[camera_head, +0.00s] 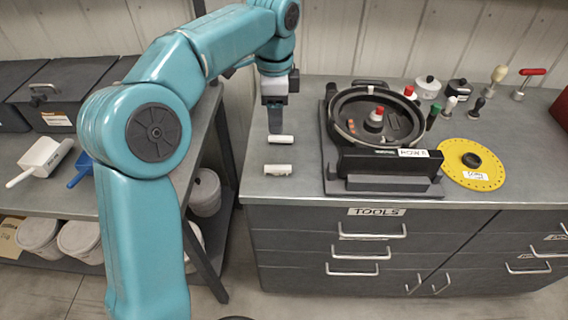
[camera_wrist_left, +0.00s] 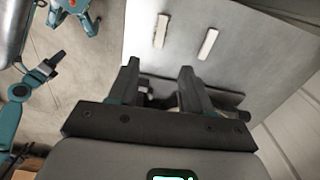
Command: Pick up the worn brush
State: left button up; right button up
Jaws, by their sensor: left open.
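Two short whitish bar-like pieces lie on the grey bench top, left of the seed meter: a farther one (camera_head: 280,139) and a nearer one (camera_head: 278,169). I cannot tell which, if either, is the worn brush. The wrist view also shows two pale bars, a left one (camera_wrist_left: 161,30) and a right one (camera_wrist_left: 208,44), beyond the fingertips. My left gripper (camera_head: 275,128) points down over the bench close to the farther piece, its jaws apart and empty. Its two fingers also show in the wrist view (camera_wrist_left: 159,72). The right gripper is not visible.
The round black seed meter (camera_head: 345,102) stands on a dark base right of the pieces. A yellow disc (camera_head: 455,178) lies farther right, with several bottles and tools behind. A lower shelf with a white scoop (camera_head: 43,158) stands left. The bench front edge is near the pieces.

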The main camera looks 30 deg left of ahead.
pick_arm(q)
jog(key=b, duration=0.1)
send_over(276, 167)
jog(key=f, duration=1.1)
jog(key=shift+s+f, duration=0.15)
jog(key=shift+s, duration=0.05)
jog(key=f, duration=0.5)
jog(key=shift+w, duration=0.2)
jog(key=shift+r, duration=0.15)
jog(key=shift+s, duration=0.1)
grip_shut()
